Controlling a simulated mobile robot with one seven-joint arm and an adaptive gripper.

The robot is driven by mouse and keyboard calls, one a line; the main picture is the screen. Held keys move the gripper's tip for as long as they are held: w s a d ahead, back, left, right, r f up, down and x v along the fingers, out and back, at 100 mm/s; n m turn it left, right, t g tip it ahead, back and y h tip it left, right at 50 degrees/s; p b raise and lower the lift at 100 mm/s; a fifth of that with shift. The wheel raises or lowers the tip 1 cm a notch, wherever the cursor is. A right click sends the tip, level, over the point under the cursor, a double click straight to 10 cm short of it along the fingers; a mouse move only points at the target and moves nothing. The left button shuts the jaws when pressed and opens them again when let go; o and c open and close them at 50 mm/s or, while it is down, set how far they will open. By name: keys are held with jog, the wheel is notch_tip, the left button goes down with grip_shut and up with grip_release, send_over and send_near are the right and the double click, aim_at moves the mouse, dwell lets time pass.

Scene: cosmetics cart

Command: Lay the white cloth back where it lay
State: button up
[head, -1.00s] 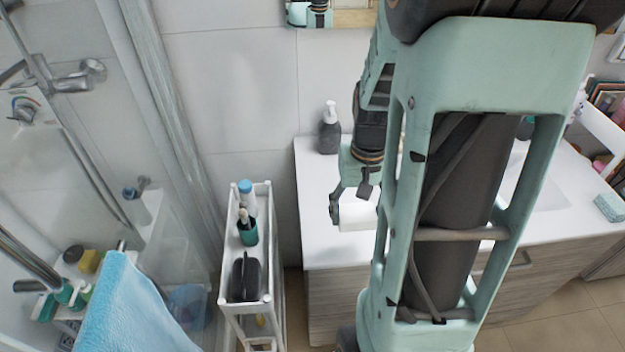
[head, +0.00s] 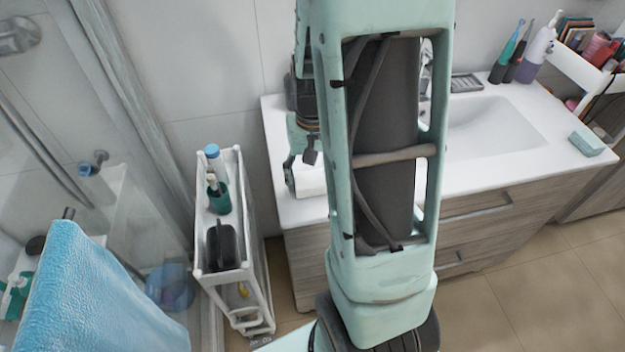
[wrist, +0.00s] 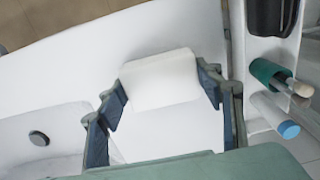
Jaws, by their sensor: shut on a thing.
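The white cloth (wrist: 160,80) is a small folded block between the two fingers of my gripper (wrist: 165,88) in the wrist view. My gripper is shut on it, one finger at each side. In the head view my gripper (head: 302,168) and the cloth (head: 312,181) are over the left end of the white washbasin counter (head: 292,212). My own arm hides part of the cloth there. I cannot tell whether the cloth touches the counter or hangs just above it.
A narrow white cart (head: 205,268) with a teal cup (head: 219,199), a blue-capped bottle (head: 213,160) and a black item (head: 223,245) stands left of the counter. The basin (head: 490,125) is to the right. A blue towel (head: 85,290) hangs at the lower left.

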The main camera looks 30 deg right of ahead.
aim_at(312, 178)
jog(key=shift+f, duration=0.2)
jog(key=o, duration=1)
jog(key=shift+r, duration=0.1)
notch_tip(312, 178, up, 12)
jog(key=shift+r+p, duration=0.15)
jog(key=shift+p, duration=0.15)
